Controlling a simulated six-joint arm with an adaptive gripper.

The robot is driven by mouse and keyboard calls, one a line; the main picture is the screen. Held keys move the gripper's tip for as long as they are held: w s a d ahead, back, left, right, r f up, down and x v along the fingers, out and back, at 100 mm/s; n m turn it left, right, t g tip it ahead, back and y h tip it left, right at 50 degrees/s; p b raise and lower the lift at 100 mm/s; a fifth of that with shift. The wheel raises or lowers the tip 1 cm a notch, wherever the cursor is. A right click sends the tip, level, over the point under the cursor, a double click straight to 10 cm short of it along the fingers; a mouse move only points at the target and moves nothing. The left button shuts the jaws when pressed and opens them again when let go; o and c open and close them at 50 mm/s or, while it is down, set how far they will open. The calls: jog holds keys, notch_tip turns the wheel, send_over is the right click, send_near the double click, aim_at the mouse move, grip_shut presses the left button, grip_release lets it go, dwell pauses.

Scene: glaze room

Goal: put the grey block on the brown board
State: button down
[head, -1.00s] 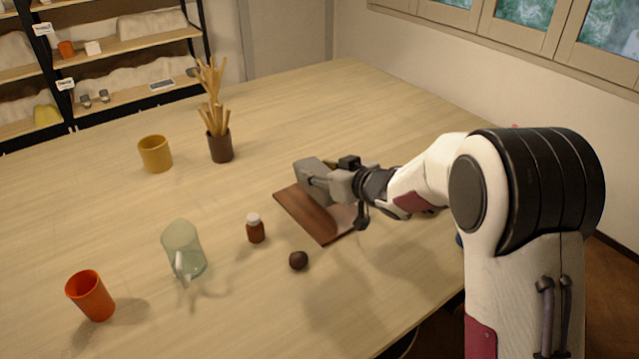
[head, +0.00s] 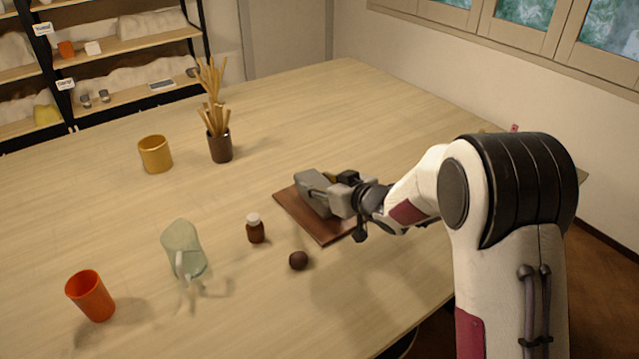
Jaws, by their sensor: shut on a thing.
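The brown board (head: 300,215) lies flat on the table, left of my arm. The grey block (head: 309,192) is over the board's far part, in the jaws of my gripper (head: 325,194). My gripper is shut on it and comes in from the right, low over the board. The block looks very close to the board's surface; I cannot tell whether it touches. Part of the block and the board's right side are hidden by the gripper.
A brown bottle with a white cap (head: 255,229) and a dark ball (head: 298,260) stand close to the board's near left side. Further left are a glass jug (head: 183,250), an orange cup (head: 90,296), a yellow cup (head: 155,155) and a dark pot of sticks (head: 220,147).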

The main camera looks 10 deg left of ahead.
jog(key=c, duration=1.2)
grip_release()
jog(key=shift+f, duration=0.15)
jog(key=shift+c, duration=0.2)
jog(key=shift+r, duration=0.2)
jog(key=shift+s+d+r, duration=0.2)
jog(key=shift+s+d, duration=0.15)
jog(key=shift+d, duration=0.05)
jog(key=v, duration=1.1)
jog(key=shift+d, duration=0.1)
